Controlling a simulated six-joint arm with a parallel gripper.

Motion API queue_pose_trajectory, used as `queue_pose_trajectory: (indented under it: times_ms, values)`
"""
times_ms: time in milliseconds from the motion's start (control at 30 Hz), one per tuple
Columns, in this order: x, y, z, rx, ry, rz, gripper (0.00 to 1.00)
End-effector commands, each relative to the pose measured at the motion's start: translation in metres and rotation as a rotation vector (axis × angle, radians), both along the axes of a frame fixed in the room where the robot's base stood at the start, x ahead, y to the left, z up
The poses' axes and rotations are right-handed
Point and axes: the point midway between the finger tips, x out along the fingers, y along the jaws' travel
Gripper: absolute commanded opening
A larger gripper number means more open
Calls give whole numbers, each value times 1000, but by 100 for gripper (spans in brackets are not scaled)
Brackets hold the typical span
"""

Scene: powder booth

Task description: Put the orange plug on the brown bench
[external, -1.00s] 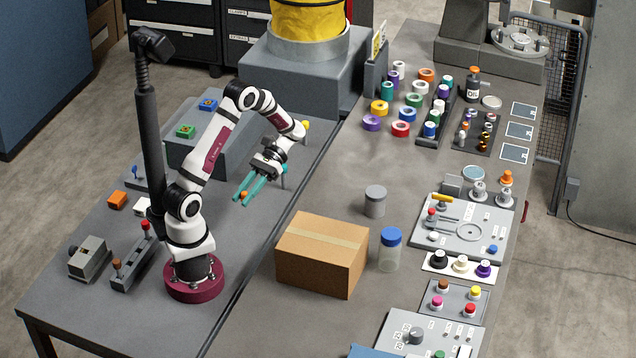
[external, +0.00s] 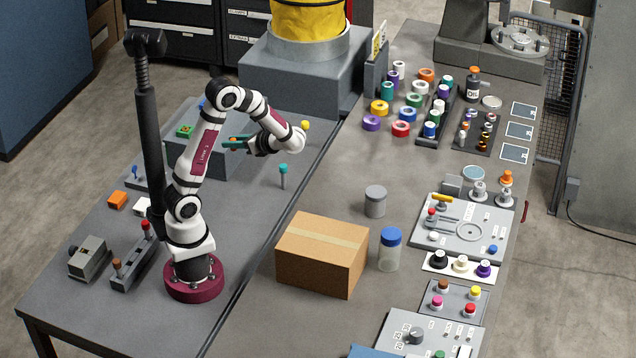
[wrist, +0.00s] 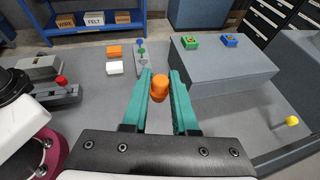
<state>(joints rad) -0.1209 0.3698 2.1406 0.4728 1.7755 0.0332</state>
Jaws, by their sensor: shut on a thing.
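The orange plug (wrist: 159,86) is between the teal fingers of my gripper (wrist: 160,80) in the wrist view, with its rounded end showing. In the external view my gripper (external: 236,143) points left, roughly level, in front of or above the grey raised block. Only a small bit of the orange plug (external: 233,139) shows there. My gripper is shut on the plug, and the plug appears clear of any surface. The brown-grey bench (external: 330,190) runs along the right side, across a dark seam from the greyer table where my base stands.
A cardboard box (external: 322,255), a grey canister (external: 375,201) and a blue-lidded jar (external: 390,250) stand on the brown-grey bench. Bare bench lies behind the box. The raised block (wrist: 225,70) carries green and blue pieces. A teal-topped peg (external: 283,174) stands near the seam.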

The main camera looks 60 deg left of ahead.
Motion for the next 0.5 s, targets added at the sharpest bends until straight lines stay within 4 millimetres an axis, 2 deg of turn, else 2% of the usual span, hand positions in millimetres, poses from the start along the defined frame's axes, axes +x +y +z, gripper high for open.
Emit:
queue_pose_trajectory:
  times_ms: [400, 500]
  values:
    - [-1, 0, -109, -1, 5, 3, 0]
    - [-1, 0, -129, -1, 3, 4, 0]
